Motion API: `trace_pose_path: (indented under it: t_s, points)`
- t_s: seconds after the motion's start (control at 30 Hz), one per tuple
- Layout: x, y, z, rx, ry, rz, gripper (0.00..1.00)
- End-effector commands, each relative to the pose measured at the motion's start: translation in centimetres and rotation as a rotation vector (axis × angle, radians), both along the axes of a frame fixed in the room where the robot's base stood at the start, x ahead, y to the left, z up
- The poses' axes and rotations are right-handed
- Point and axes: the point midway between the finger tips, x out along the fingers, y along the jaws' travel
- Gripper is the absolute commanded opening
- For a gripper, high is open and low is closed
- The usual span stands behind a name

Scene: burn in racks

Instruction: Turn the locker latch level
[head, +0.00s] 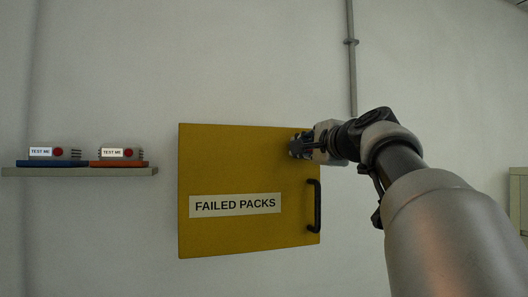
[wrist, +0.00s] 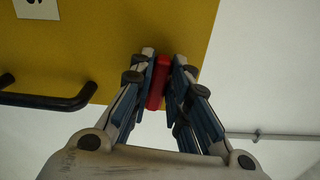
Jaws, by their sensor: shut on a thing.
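The locker has a yellow door (head: 245,160) with a "FAILED PACKS" label; the door also fills the upper part of the wrist view (wrist: 120,25). A red latch (wrist: 158,84) sits between my fingers near the door's edge in the wrist view. My gripper (wrist: 164,62) is shut on it, with a finger on each side. In the head view my gripper (head: 299,146) is at the door's upper right corner and hides the latch. The latch leans slightly in the wrist view; I cannot tell how far it is from level.
A black bar handle (head: 315,206) stands on the door's right side below my gripper; it also shows in the wrist view (wrist: 50,101). A shelf (head: 80,172) with two "TEST ME" packs is on the wall at left. A conduit (head: 351,60) runs down the wall above my arm.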

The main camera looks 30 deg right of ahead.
Motion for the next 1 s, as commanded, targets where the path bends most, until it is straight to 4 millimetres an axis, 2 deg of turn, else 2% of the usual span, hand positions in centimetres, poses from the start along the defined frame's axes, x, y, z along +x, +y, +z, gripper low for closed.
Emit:
trace_pose_path:
  t_s: [0.67,0.7,1.0]
  points:
    - [0.00,0.08,-0.02,-0.064,0.014,0.002,0.00]
    - [0.00,0.08,-0.03,-0.063,0.014,0.002,0.17]
    - [0.00,0.04,-0.07,-0.063,0.015,0.001,0.37]
